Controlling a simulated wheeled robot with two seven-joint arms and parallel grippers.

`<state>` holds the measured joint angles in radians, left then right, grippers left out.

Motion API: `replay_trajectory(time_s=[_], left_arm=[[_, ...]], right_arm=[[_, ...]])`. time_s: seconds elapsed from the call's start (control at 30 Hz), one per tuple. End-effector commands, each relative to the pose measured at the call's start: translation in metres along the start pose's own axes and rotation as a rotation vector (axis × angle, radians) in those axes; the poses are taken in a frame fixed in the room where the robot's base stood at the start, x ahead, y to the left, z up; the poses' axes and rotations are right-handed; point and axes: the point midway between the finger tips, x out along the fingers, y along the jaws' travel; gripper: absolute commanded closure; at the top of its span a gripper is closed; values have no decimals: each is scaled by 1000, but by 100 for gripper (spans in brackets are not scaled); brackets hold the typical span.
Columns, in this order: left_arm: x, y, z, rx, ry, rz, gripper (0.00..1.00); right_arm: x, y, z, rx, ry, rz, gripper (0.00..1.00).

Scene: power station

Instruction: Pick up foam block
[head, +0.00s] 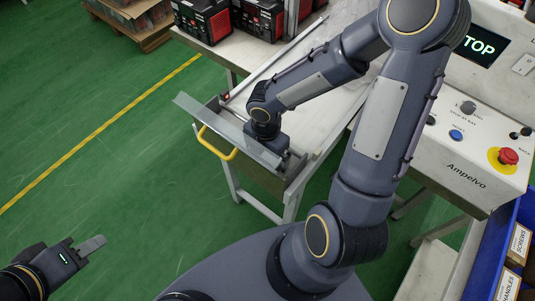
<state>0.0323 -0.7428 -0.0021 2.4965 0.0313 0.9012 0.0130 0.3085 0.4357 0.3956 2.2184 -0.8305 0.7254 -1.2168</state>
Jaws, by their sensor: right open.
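I cannot make out a foam block in the head view. My right arm reaches over the near end of the white table. Its open gripper (284,158) points down at a long grey panel (222,127) along that end. The fingertips are small and partly hidden, and I see nothing held between them. A yellow handle (215,143) sits on the near side below the panel. My left gripper (90,246) is low at the left, over the green floor and away from the table. Its fingers are seen side-on, so their opening is unclear.
Red-and-black machines (205,20) stand at the table's back. At right is a white control console (460,150) with a red stop button (508,156). Below it is a blue bin (487,250) with labelled boxes.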

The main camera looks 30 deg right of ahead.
Motion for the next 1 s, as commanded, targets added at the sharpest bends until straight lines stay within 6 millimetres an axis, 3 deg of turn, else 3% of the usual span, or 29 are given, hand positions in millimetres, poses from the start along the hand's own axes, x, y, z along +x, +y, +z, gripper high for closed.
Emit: replay_trajectory(time_s=[0.03, 0.27, 0.57, 1.0], left_arm=[[0, 0, 0, 0, 0, 0, 64], [0, 0, 0, 0, 0, 0, 64], [-2, 1, -1, 0, 0, 0, 64], [-20, 9, -10, 0, 0, 0, 64]], right_arm=[[0, 0, 0, 0, 0, 0, 0], [0, 0, 0, 0, 0, 0, 30], [-7, 0, 1, 0, -3, 2, 31], [-87, 1, 1, 2, -4, 4, 31]])
